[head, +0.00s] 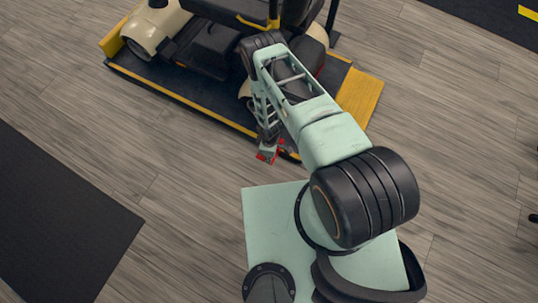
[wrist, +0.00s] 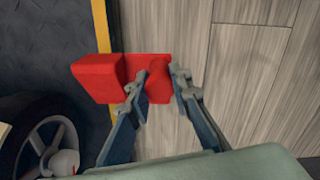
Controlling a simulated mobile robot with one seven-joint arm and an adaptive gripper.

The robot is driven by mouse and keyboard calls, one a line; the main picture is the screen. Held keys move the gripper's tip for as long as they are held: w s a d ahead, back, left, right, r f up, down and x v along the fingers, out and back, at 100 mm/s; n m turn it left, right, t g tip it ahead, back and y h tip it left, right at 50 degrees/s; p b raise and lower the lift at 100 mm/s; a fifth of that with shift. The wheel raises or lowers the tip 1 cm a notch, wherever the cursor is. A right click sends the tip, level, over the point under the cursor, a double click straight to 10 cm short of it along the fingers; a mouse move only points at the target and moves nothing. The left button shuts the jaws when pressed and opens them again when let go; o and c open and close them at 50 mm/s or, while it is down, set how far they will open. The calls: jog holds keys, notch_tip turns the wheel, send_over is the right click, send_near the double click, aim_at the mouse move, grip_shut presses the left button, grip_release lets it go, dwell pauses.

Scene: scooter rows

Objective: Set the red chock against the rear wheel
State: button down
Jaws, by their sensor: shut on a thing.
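The red chock (wrist: 98,80) shows in the wrist view with a narrower red part between my fingers. My gripper (wrist: 156,82) is shut on that narrower part. The chock overlaps the platform's yellow edge in this view; its height above the floor cannot be told. A dark wheel (wrist: 38,130) with a light spoked rim is at the lower left, apart from the chock. In the head view my gripper (head: 269,148) is at the platform's near edge, and bits of the red chock (head: 265,157) show around it. My arm hides part of the scooter (head: 205,45) and its near wheel there.
The scooter stands on a dark platform (head: 180,98) with yellow edges and a yellow ramp end (head: 360,95) at right. A dark mat (head: 55,220) lies at lower left. Wooden floor (head: 180,190) between mat and platform is clear.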

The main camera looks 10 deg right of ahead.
jog(key=shift+w+d+f+b, duration=0.85)
jog(key=shift+w+f+b, duration=0.1)
jog(key=shift+w+b, duration=0.15)
jog(key=shift+w+d+f+b, duration=0.8)
jog(key=shift+w+f+b, duration=0.15)
jog(key=shift+w, duration=0.2)
jog(key=shift+w+d+f+b, duration=0.1)
jog(key=shift+w+d+b, duration=0.45)
jog(key=shift+w, duration=0.3)
jog(key=shift+w+d+f+b, duration=0.1)
jog(key=shift+w+d+b, duration=0.4)
jog(key=shift+w+d, duration=0.3)
jog(key=shift+w+d+b, duration=0.5)
jog(key=shift+w, duration=0.45)
jog(key=shift+w+a+f+b, duration=0.15)
jog(key=shift+a+b, duration=0.1)
jog(key=shift+b, duration=0.15)
jog(key=shift+b, duration=0.45)
jog(key=shift+w+a+b, duration=0.5)
jog(key=shift+a+b, duration=0.3)
jog(key=shift+b, duration=0.3)
jog(key=c, duration=1.7)
grip_release()
